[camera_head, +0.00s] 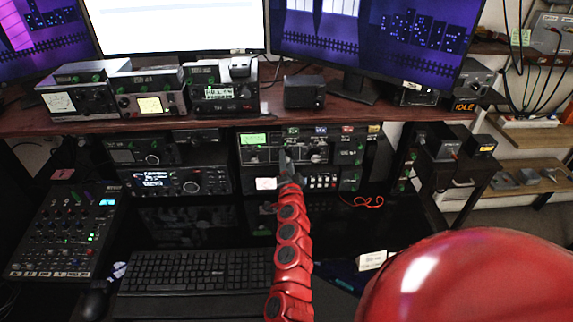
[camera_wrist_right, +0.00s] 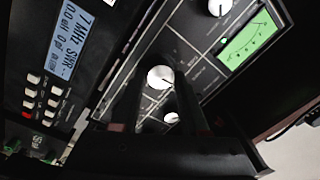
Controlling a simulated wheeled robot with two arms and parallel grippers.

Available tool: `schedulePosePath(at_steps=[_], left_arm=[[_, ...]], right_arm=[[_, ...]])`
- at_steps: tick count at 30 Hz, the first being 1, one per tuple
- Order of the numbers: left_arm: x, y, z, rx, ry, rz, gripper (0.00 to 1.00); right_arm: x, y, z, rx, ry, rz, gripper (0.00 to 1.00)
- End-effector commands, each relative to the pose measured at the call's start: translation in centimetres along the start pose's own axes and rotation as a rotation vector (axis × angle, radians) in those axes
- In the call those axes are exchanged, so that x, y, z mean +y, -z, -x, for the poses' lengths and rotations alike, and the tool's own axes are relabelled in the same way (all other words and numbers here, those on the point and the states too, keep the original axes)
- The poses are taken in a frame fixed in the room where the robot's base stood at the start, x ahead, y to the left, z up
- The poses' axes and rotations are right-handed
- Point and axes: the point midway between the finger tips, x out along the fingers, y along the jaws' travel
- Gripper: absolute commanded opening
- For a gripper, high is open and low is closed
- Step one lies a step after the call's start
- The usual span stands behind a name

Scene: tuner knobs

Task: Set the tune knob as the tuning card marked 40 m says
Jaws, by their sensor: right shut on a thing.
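The tuner with a green-lit meter (camera_head: 252,139) stands under the desk shelf, and its front panel also shows in the right wrist view, tilted, with the green meter (camera_wrist_right: 247,40). My right gripper (camera_head: 286,166) is at this panel. In the right wrist view its dark fingers (camera_wrist_right: 160,82) stand either side of a white round knob (camera_wrist_right: 160,76) and are shut on it. The knob labels and pointer setting are too small to read. No card marked 40 m is legible. My left gripper is not in view.
A keyboard (camera_head: 195,285) and a mixer (camera_head: 62,232) lie in front.

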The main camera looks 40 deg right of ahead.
Motion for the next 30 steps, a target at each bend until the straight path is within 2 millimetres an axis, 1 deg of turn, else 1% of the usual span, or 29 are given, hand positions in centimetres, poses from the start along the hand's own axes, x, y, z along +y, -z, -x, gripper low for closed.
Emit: schedulePosePath(at_steps=[9,23,24,26,27,29,30], left_arm=[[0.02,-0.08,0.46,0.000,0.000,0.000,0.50],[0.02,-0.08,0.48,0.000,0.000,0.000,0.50],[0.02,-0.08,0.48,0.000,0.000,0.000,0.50],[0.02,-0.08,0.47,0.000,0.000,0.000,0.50],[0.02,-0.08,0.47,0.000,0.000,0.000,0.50],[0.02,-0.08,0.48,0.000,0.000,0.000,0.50],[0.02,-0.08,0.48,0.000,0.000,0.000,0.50]], right_arm=[[-0.01,0.15,-0.03,0.008,0.000,-0.099,0.00],[-0.02,0.18,-0.02,0.009,0.000,-0.112,0.00],[-0.02,0.18,-0.02,0.009,0.000,-0.112,0.46],[-0.01,0.16,-0.02,0.009,0.000,-0.111,0.57],[0.00,0.13,-0.01,0.008,0.000,-0.111,0.64],[0.01,0.11,-0.01,0.008,0.000,-0.111,0.74],[0.02,0.10,-0.01,0.007,0.000,-0.111,0.74]])
